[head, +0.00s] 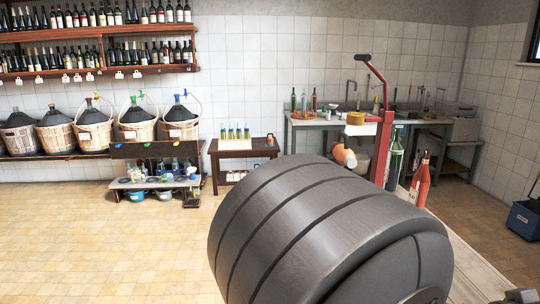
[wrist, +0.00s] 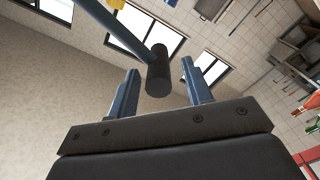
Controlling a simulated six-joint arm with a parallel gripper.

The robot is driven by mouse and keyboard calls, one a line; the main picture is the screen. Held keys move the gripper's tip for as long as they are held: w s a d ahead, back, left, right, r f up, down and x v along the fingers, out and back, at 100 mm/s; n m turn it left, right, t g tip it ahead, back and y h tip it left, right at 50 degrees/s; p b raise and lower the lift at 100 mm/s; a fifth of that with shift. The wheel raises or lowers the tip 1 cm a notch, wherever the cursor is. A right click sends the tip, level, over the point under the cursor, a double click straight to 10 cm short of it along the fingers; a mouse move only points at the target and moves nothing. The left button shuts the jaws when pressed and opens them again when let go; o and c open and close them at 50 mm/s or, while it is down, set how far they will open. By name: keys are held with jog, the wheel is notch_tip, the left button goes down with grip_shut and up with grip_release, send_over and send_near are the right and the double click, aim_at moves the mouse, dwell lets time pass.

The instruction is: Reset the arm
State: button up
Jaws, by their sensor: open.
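My gripper (wrist: 160,66) shows in the wrist view, with two blue fingers standing apart, so it is open. A dark cylinder on a blue-grey rod (wrist: 122,30) shows between the fingers. I cannot tell what it belongs to or how far off it is, and no finger is seen closed on it. Behind the fingers are a pale tiled wall and bright windows (wrist: 139,35). My gripper's fingers do not show in the head view. A large dark grey rounded body fills the lower middle there and hides part of the bench.
A red lever stand (head: 384,150) with a black-ended handle rises behind the grey body. Basketed demijohns (head: 93,130) line the left wall. The floor (head: 90,245) at left is clear.

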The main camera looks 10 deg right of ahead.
jog(key=a, duration=1.7)
jog(key=d, duration=1.7)
jog(key=shift+d, duration=0.2)
jog(key=shift+s+d+r+m, duration=0.1)
jog(key=shift+r+m, duration=0.05)
jog(key=shift+r, duration=0.2)
jog(key=shift+s+d+r+m, duration=0.1)
jog(key=shift+r+m, duration=0.05)
jog(key=shift+r, duration=0.2)
jog(key=shift+s+r, duration=0.1)
jog(key=shift+r, duration=0.1)
